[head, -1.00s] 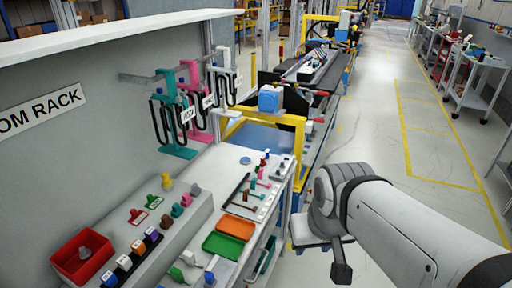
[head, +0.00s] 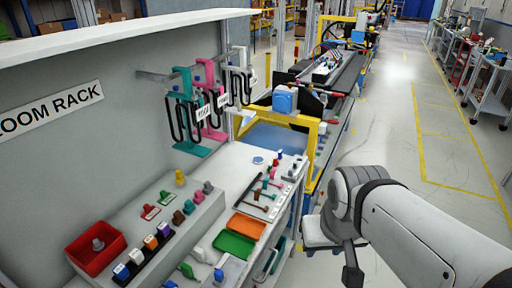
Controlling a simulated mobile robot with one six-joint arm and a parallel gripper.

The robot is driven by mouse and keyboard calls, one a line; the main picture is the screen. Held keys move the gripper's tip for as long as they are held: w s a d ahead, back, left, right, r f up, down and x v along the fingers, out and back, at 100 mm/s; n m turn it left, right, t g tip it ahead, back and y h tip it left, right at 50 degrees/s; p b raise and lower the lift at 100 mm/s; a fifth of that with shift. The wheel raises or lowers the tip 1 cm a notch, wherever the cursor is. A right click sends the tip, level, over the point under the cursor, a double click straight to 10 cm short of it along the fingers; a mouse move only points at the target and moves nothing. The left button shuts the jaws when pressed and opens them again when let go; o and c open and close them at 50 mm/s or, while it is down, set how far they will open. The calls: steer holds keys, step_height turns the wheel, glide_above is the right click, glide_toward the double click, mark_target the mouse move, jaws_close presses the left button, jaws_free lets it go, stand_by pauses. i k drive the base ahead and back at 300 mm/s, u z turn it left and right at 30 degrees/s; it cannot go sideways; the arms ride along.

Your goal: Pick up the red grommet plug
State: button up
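I cannot tell for certain which piece is the red grommet plug. A small red piece (head: 151,211) with a pale mark lies on the grey ledge at left, in front of a green one (head: 166,198). Small red pieces (head: 279,154) also show at the far end of the bench. My gripper (head: 351,275) hangs at the lower right, over the floor beside the bench, apart from all the pieces. Its fingers are small and dark, and whether they are open does not show.
A red bin (head: 95,262) holding a grey piece stands on the ledge, near several coloured plugs and labelled blocks. An orange tray (head: 246,226) and a green tray (head: 233,244) lie on the bench. Cable stands (head: 205,100) rise behind. The aisle (head: 400,150) at right is clear.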

mark_target(276, 162)
steer(key=z, duration=1.95)
steer(key=i, duration=1.7)
steer(key=u, duration=2.4)
steer(key=i, duration=0.45)
steer(key=z, duration=0.15)
